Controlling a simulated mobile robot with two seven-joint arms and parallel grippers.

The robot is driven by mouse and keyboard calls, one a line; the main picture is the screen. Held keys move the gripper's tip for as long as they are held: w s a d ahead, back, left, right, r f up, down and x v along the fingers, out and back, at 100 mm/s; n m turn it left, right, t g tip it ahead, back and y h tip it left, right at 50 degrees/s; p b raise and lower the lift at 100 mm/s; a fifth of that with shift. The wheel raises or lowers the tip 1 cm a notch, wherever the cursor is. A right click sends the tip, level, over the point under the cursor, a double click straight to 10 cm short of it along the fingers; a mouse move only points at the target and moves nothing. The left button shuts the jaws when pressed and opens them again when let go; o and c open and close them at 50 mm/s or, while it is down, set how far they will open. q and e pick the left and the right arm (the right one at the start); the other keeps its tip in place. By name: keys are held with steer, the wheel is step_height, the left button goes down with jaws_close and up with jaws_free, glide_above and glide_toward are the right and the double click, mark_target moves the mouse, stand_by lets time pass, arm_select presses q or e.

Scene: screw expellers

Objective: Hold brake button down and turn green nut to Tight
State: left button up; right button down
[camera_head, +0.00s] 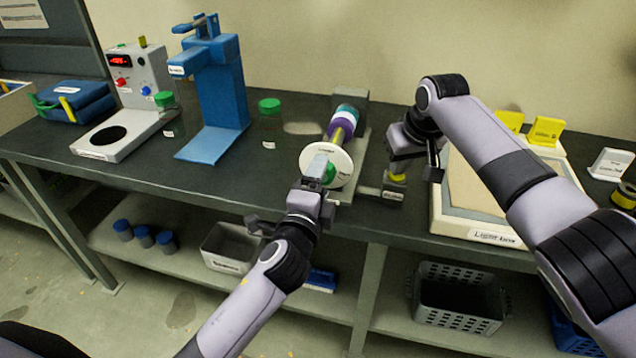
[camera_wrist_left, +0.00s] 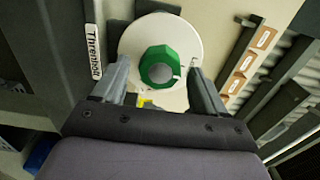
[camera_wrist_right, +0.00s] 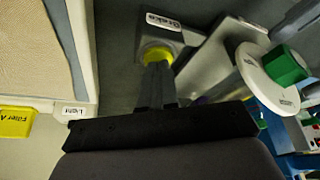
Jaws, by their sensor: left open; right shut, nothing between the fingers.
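The green nut (camera_head: 327,172) sits at the centre of a white round dial (camera_head: 341,158) on the front of the expeller. In the left wrist view the nut (camera_wrist_left: 158,66) lies between the spread fingers of my left gripper (camera_wrist_left: 160,85), which is open and apart from it. The yellow brake button (camera_head: 397,178) stands on the grey brake block (camera_head: 380,193) at the right of the expeller. My right gripper (camera_wrist_right: 155,85) is shut and empty, with its fingertips at the yellow button (camera_wrist_right: 157,55); they appear to touch it. The button is partly hidden by the fingers.
A light box (camera_head: 480,234) stands right of the brake block. A green-capped jar (camera_head: 270,125), a blue press (camera_head: 215,95) and a grey device with a red display (camera_head: 135,75) stand left of the expeller. A metal bin (camera_head: 230,248) and a basket (camera_head: 458,300) are on the shelf below.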

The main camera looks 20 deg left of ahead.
arm_select(q)
steer(key=shift+w, duration=0.9)
stand_by(0.3)
steer(key=shift+s, duration=0.15)
steer(key=shift+c, duration=0.3)
steer(key=c, duration=0.7)
steer(key=m, duration=0.3)
steer(key=shift+m, duration=0.4)
steer(key=m, duration=0.4)
steer(key=o, duration=0.8)
steer(key=shift+c, duration=0.2)
